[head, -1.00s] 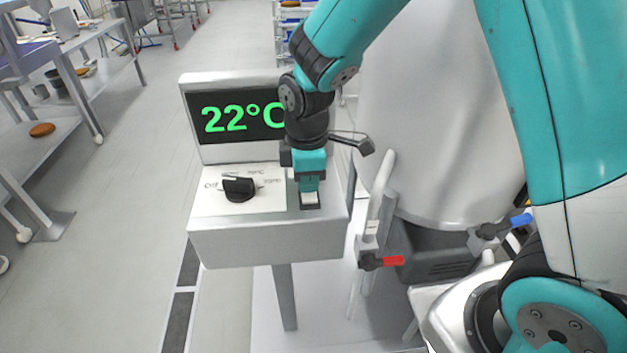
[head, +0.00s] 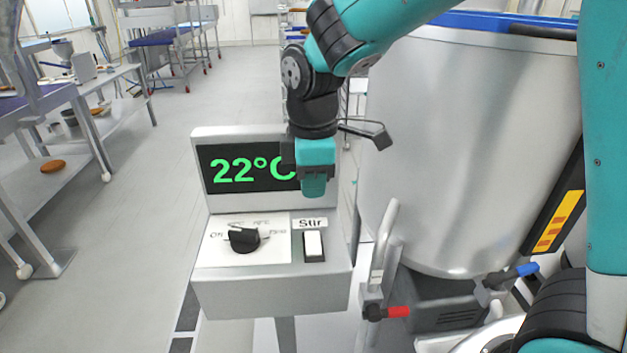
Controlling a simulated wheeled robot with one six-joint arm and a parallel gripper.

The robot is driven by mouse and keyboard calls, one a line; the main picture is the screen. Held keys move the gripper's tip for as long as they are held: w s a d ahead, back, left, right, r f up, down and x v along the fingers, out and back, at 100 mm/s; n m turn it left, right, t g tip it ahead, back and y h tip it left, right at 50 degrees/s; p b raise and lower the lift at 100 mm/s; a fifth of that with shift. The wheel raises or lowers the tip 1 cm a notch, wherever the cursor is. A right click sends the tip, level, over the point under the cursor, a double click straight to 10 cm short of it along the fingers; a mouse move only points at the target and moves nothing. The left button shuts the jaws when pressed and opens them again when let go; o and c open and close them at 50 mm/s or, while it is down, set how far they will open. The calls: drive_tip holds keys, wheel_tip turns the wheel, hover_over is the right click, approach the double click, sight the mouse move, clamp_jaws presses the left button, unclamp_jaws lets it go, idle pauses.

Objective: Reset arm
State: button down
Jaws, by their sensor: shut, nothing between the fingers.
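My gripper (head: 314,190) is teal and points down in front of the right part of the display (head: 240,168). It is shut and empty, a little above the control box (head: 275,293) and apart from it. The display reads 22°C in green; my gripper hides its right end. On the box top are a black knob (head: 243,239) and a white rocker switch (head: 313,245) labelled Stir. The switch is in plain view below my gripper.
A large steel kettle (head: 450,150) stands close on the right. A tap with a red handle (head: 397,312) and one with a blue handle (head: 525,270) are low at its front. Steel tables (head: 125,85) line the left. The floor (head: 160,200) between is clear.

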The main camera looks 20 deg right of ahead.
drive_tip(key=shift+s+r, duration=0.1)
drive_tip(key=shift+r, duration=0.5)
drive_tip(key=shift+s, duration=0.1)
drive_tip(key=s+a+r+m+y, duration=0.15)
drive_tip(key=s+m, duration=0.25)
drive_tip(key=s, duration=0.5)
drive_tip(key=s+a+m+y, duration=0.2)
drive_tip(key=s+m+y, duration=0.1)
drive_tip(key=s, duration=0.6)
drive_tip(key=n+t+h+b, duration=0.2)
drive_tip(key=n+h+b, duration=0.3)
drive_tip(key=n+b, duration=0.3)
approach(314, 235)
drive_tip(key=shift+m, duration=0.5)
drive_tip(key=f, duration=0.3)
drive_tip(key=w+f, duration=0.1)
drive_tip(key=f, duration=0.3)
drive_tip(key=shift+w+f+p, duration=0.2)
drive_tip(key=shift+p, duration=0.2)
drive_tip(key=shift+d+g, duration=0.1)
drive_tip(key=shift+g, duration=0.2)
